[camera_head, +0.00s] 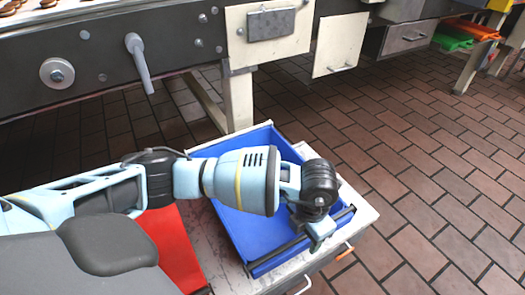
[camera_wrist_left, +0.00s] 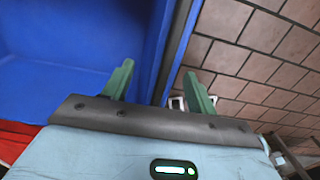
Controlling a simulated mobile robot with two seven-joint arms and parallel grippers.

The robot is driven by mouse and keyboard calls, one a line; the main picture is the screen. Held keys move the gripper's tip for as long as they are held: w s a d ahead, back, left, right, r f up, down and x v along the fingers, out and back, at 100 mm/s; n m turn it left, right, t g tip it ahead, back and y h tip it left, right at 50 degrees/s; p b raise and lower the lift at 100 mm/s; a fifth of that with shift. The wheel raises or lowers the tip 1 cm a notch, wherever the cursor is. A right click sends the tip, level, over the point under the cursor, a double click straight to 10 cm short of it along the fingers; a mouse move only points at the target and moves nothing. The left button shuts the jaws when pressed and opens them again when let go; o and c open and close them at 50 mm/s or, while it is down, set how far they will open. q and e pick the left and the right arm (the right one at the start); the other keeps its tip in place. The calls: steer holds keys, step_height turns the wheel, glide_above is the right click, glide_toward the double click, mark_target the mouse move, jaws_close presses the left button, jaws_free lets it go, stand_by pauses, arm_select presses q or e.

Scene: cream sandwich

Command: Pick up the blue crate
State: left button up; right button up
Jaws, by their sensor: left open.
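The blue crate (camera_head: 248,232) sits on a light-topped cart, with its interior facing up and partly hidden by my left arm. My left gripper (camera_head: 318,234) is over the crate's right-hand wall. In the left wrist view, the open left gripper (camera_wrist_left: 158,86) has green fingers on either side of the crate wall. One finger is on the inner side of the blue crate (camera_wrist_left: 75,40), the other on the outer side over the floor. I cannot tell whether either finger touches the wall. My right gripper is not in view.
The cart's top (camera_head: 358,212) shows beside the crate. A red item (camera_head: 178,250) lies left of the crate. A dark machine (camera_head: 110,55) with a lever stands behind. Open brick-tiled floor (camera_head: 430,170) is to the right. Green and orange crates (camera_head: 470,30) are at the far right.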

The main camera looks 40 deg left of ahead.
arm_select(q)
step_height(320, 180, down, 3)
steer(key=shift+f+b, duration=0.15)
steer(key=shift+b, duration=0.35)
jaws_close()
steer(key=shift+r, duration=0.2)
